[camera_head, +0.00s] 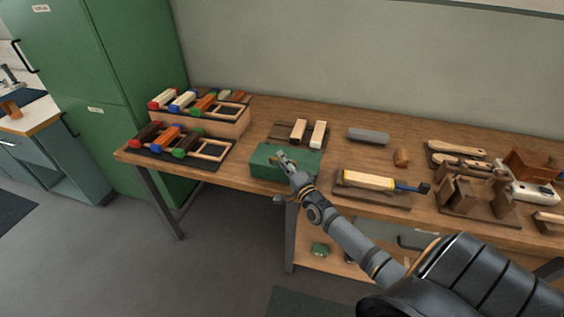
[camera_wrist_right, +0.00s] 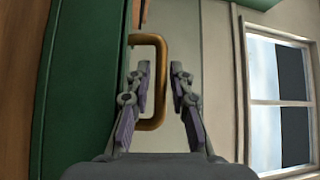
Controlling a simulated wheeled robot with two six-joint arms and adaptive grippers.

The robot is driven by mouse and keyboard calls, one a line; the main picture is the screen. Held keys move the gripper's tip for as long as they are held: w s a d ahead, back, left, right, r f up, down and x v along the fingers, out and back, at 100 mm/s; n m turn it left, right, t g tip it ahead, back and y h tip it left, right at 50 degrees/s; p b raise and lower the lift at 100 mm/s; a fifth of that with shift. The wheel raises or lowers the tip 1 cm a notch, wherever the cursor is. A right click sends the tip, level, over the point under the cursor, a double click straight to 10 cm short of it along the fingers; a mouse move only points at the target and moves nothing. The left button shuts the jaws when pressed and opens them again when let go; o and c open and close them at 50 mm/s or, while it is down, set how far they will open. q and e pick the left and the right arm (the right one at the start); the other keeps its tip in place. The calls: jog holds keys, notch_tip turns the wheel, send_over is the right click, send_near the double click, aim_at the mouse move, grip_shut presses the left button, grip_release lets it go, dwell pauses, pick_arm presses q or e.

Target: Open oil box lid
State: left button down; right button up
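The green oil box (camera_head: 264,168) stands at the front edge of the wooden workbench and looks closed. In the right wrist view its green side (camera_wrist_right: 88,90) fills the left, with a brass loop handle (camera_wrist_right: 161,85) standing out from it. My right gripper (camera_head: 279,158) is at the box's upper part in the head view. In the wrist view the right gripper (camera_wrist_right: 161,88) is open, with the outer bar of the handle between its two fingers. A gap shows around the bar, though contact is hard to tell. My left gripper is not in view.

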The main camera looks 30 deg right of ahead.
jog(key=shift+w, duration=0.3)
grip_shut()
